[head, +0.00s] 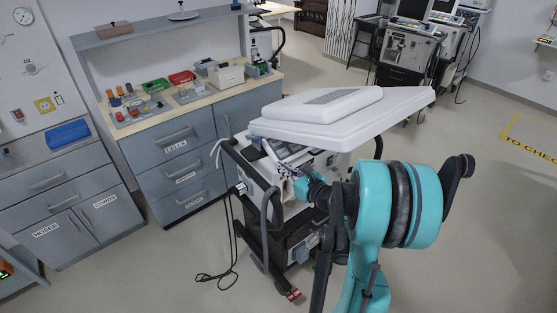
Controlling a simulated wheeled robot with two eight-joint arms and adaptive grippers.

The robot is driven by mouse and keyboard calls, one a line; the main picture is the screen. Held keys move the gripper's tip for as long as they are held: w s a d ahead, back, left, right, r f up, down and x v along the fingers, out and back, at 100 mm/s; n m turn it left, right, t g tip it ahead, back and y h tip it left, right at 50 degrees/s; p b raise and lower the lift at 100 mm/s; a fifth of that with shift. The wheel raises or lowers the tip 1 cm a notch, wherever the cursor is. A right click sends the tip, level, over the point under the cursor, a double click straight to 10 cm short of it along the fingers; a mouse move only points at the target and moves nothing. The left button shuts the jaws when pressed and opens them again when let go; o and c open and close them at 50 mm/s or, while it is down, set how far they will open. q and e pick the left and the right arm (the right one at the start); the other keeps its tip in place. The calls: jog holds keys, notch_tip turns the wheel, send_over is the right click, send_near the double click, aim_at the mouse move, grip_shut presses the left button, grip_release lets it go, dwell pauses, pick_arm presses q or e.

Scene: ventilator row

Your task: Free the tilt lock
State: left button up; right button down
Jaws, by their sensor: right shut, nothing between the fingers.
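A ventilator on a wheeled cart stands in the middle, with a wide white top panel (345,115) tilted over its grey-white body (262,170). My right gripper (288,172) is shut and empty at the front of the ventilator, just under the panel's near edge. My teal right arm covers the cart's right side. The tilt lock cannot be made out; the panel's underside and the area around the gripper are dark and partly hidden. I cannot tell whether the gripper touches anything. My left gripper is not in view.
A grey drawer cabinet (180,165) with small parts and bins on top stands behind left. A hose hangs at the cart's front, and a black cable (218,276) lies on the floor. More ventilators (408,50) stand at the back right. The floor at right is clear.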

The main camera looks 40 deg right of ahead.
aim_at(261, 139)
jog(key=w, duration=0.3)
jog(key=w+r+b, duration=0.1)
jog(key=w, duration=0.2)
jog(key=w+r+b, duration=0.1)
jog(key=w, duration=0.2)
jog(key=shift+w+a, duration=0.25)
jog(key=shift+a, duration=0.05)
jog(key=shift+w+r, duration=0.15)
jog(key=shift+w, duration=0.05)
jog(key=shift+w+r+p, duration=0.25)
jog(key=shift+r+p, duration=0.6)
jog(key=shift+r, duration=0.3)
jog(key=shift+d+f, duration=0.1)
